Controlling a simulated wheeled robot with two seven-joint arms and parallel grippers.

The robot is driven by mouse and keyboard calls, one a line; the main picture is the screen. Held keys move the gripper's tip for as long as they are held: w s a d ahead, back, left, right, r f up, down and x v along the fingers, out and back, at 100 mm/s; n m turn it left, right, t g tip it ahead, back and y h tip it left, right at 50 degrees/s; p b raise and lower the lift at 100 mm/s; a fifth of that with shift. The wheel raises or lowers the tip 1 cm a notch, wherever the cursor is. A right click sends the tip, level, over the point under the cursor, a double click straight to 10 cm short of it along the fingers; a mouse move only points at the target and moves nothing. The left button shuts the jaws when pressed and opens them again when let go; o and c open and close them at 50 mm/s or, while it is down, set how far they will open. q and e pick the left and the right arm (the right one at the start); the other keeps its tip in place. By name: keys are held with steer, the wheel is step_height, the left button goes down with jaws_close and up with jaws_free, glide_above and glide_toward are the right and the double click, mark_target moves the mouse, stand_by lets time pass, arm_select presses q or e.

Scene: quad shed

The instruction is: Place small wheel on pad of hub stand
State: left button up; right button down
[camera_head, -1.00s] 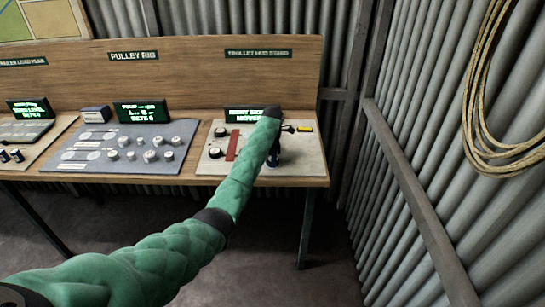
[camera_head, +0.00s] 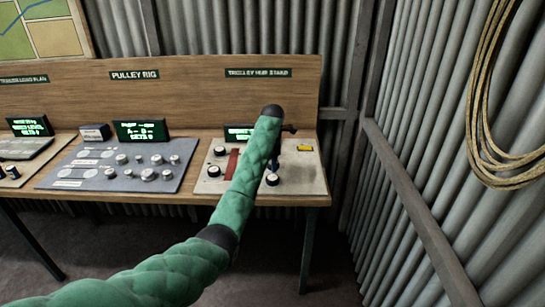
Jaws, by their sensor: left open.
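The hub stand is a pale board (camera_head: 310,180) on the right end of the bench, under the "TROLLEY HUB STAND" sign. Dark round pieces with white tops stand on it: one at the back left (camera_head: 220,150), one at the front left (camera_head: 213,172), and one at the front (camera_head: 271,179). I cannot tell which is the small wheel. A red strip (camera_head: 232,162) lies between them, partly behind my green arm. My left gripper (camera_head: 275,165) is open, pointing down just above the front piece, mostly hidden by the arm. The pad cannot be made out.
A yellow block (camera_head: 305,148) lies at the board's back right. A lit display (camera_head: 238,134) stands behind, partly covered. The pulley rig board (camera_head: 120,180) with several knobs is to the left. A corrugated wall (camera_head: 430,120) with a hanging rope closes the right side.

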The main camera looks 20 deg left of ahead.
arm_select(q)
steer(key=shift+r+b, duration=0.6)
steer(key=shift+r, duration=1.45)
arm_select(e)
steer(key=shift+w+a+r, duration=0.25)
steer(key=shift+r, duration=0.25)
steer(key=shift+w+a+r, duration=0.25)
steer(key=shift+r, duration=0.2)
steer(key=shift+w+a+r, duration=0.25)
steer(key=shift+r, duration=0.25)
